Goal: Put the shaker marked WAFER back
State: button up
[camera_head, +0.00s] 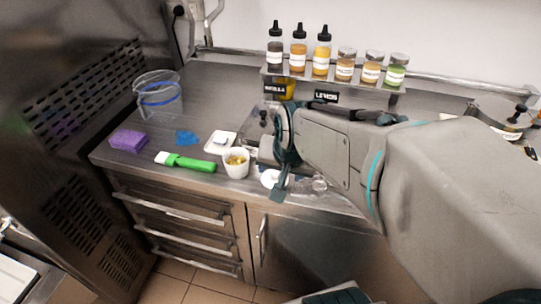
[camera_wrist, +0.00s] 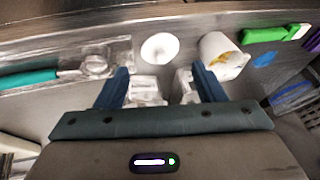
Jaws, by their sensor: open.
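Three shakers with metal lids stand on the raised shelf: a tan one (camera_head: 346,64), an amber one (camera_head: 372,67) and a green one (camera_head: 396,71). Their white labels are too small to read, so I cannot tell which, if any, is marked WAFER. My gripper (camera_head: 279,189) is over the counter's front edge, below the shelf. In the wrist view my gripper (camera_wrist: 160,84) has its blue fingers spread apart. Pale blocky shapes show by the inner sides of the fingers; I cannot tell whether they are pads or an object. My arm hides part of the counter.
Three black-tipped bottles (camera_head: 299,52) share the shelf (camera_head: 330,85). A white cup of yellow bits (camera_head: 236,164), a white disc (camera_wrist: 160,47), a green-handled brush (camera_head: 190,163), a purple sponge (camera_head: 128,140) and a clear pitcher (camera_head: 158,98) are on the counter (camera_head: 215,85).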

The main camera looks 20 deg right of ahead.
jog(key=s+n+g, duration=0.2)
jog(key=s+n, duration=0.3)
jog(key=s, duration=0.2)
jog(key=shift+s+a+f, duration=0.15)
jog(key=shift+a+f, duration=0.1)
jog(key=shift+f, duration=0.2)
dwell(0.4)
